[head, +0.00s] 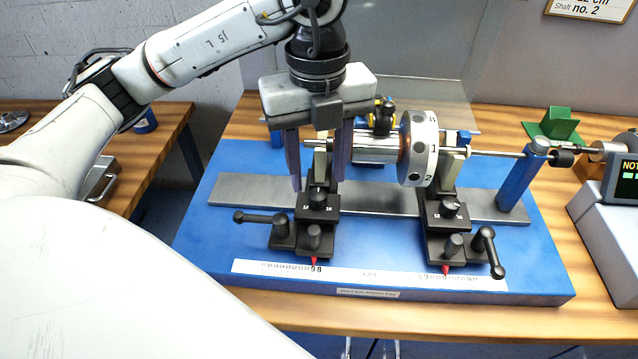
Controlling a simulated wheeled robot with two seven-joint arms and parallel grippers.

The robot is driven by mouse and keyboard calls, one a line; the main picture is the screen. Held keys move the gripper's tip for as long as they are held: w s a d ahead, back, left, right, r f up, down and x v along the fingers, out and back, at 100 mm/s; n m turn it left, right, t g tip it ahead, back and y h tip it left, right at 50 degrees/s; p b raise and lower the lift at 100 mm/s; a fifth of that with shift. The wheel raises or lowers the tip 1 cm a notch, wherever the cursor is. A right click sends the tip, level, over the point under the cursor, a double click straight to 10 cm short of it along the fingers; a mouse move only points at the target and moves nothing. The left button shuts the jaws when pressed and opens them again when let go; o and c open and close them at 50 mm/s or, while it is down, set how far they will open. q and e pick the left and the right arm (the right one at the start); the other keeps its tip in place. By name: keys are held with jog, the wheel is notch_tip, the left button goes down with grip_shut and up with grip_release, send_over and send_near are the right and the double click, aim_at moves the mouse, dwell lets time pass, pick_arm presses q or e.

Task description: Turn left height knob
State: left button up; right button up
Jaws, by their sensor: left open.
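The balancing machine has a left support (318,212) with a black block marked with numbers. A small black knob (318,197) sits on top of that block, and a second round knob (314,237) is lower at its front. A black lever handle (262,219) sticks out to its left. I cannot tell for sure which one is the height knob. My left gripper (317,183) points down from above, open, its two fingers on either side of the left support's upper part, just above the top knob. I see no contact. My right gripper is out of view.
The right support (446,215) has similar knobs and a lever (489,252). A rotor with a numbered white disc (418,149) and shaft lies across the supports, close to my fingers. The blue base (215,245) has a ruler strip. A display unit (620,190) stands at right.

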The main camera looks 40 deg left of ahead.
aim_at(318, 194)
pick_arm(q)
notch_tip(318, 194, down, 3)
jog(key=shift+r, duration=0.15)
jog(key=shift+f, duration=0.65)
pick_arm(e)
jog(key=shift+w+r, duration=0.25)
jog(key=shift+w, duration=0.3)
pick_arm(q)
jog(key=c, duration=1.1)
jog(key=shift+o, duration=0.2)
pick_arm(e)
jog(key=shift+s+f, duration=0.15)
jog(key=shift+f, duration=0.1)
